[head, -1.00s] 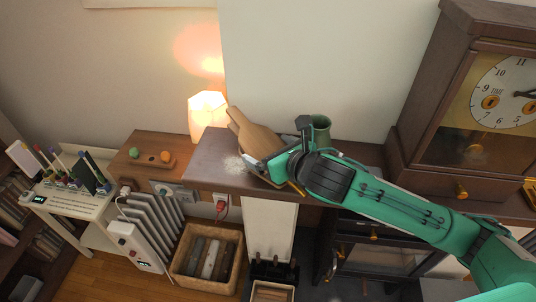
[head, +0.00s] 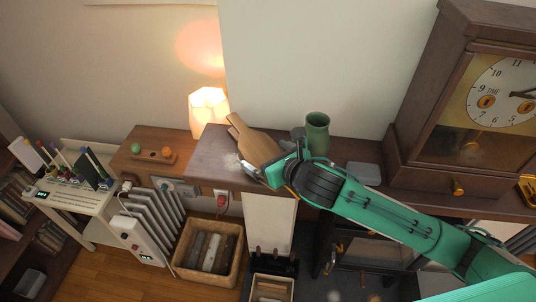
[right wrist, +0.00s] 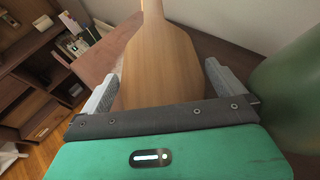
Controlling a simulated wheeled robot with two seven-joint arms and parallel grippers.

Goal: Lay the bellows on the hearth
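The wooden bellows (head: 255,145) lie on the dark mantel shelf (head: 208,165), their narrow end pointing to the back left. My right gripper (head: 268,160) is at their near end. In the right wrist view the bellows (right wrist: 162,70) lie between the two grey fingers of my right gripper (right wrist: 165,85), with narrow gaps showing beside them, so the fingers look open around them. A dark grey floor slab (head: 345,288), which looks like the hearth, shows partly below the shelf, behind my arm. My left gripper is not in view.
A green cup (head: 317,135) stands close to the right of my right gripper. A grey box (head: 364,174) and a large clock (head: 480,120) stand farther right. A lit lamp (head: 208,110) is behind left. A basket of logs (head: 208,255) stands on the floor.

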